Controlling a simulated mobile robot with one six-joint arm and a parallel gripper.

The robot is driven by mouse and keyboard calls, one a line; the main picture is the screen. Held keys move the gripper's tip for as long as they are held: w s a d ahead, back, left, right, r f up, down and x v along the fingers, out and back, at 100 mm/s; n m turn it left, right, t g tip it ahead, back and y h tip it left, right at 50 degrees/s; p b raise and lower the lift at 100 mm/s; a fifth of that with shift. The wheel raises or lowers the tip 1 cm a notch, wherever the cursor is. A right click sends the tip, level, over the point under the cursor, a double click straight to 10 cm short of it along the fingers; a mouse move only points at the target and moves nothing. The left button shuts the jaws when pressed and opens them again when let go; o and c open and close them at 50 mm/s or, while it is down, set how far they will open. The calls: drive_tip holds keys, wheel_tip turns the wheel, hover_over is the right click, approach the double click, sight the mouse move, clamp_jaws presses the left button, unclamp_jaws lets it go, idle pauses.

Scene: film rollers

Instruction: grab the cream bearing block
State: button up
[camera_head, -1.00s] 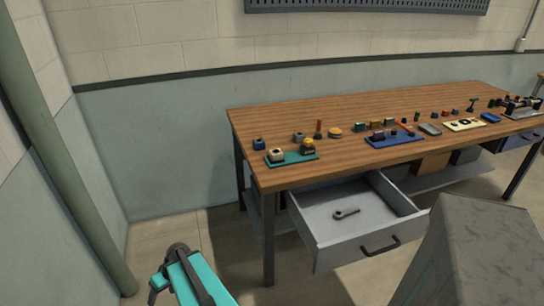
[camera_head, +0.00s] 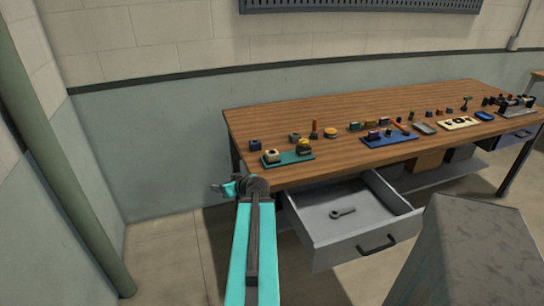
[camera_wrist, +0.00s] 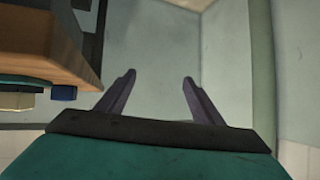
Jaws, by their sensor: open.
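The cream bearing block (camera_head: 271,156) sits at the left end of a teal plate (camera_head: 291,161) near the front left corner of the wooden bench. A cream block, probably the same one, shows at the left edge of the wrist view (camera_wrist: 16,101), beside the teal plate edge (camera_wrist: 20,84). My gripper (camera_head: 216,188) is left of the bench's front left corner, apart from the block. In the wrist view its two fingers (camera_wrist: 158,82) are spread, with only wall between them.
A dark blue block (camera_head: 254,145) stands behind the plate, and a yellow-and-black part (camera_head: 304,147) sits on the plate's right end. The bench edge (camera_head: 268,187) is close to my arm. An open drawer (camera_head: 352,215) holding a wrench-like tool juts out below.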

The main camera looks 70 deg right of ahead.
drive_tip(key=s+d+r+h, duration=0.1)
drive_tip(key=s+d+r, duration=0.1)
drive_tip(key=s, duration=0.1)
drive_tip(key=s+d+r+m+h, duration=0.1)
drive_tip(key=s+d+r, duration=0.1)
drive_tip(key=s, duration=0.1)
drive_tip(key=s+d+r, duration=0.2)
drive_tip(key=s+d, duration=0.1)
drive_tip(key=shift+s+g+h, duration=0.25)
drive_tip(key=shift+g+h, duration=0.05)
drive_tip(key=shift+h, duration=0.1)
drive_tip(key=s+d+r+m+g+h, duration=0.1)
drive_tip(key=s+d+r+h, duration=0.1)
drive_tip(key=s, duration=0.7)
drive_tip(key=shift+s+d+r+m+p, duration=0.3)
drive_tip(key=shift+d+r+m+p, duration=0.1)
drive_tip(key=shift+d+r, duration=0.5)
drive_tip(key=shift+w+d+f+b, duration=0.3)
drive_tip(key=shift+d+b, duration=0.05)
drive_tip(key=shift+b, duration=0.1)
approach(271, 152)
drive_tip(key=x, duration=0.3)
drive_tip(key=shift+r, duration=0.1)
drive_tip(key=shift+x, duration=0.85)
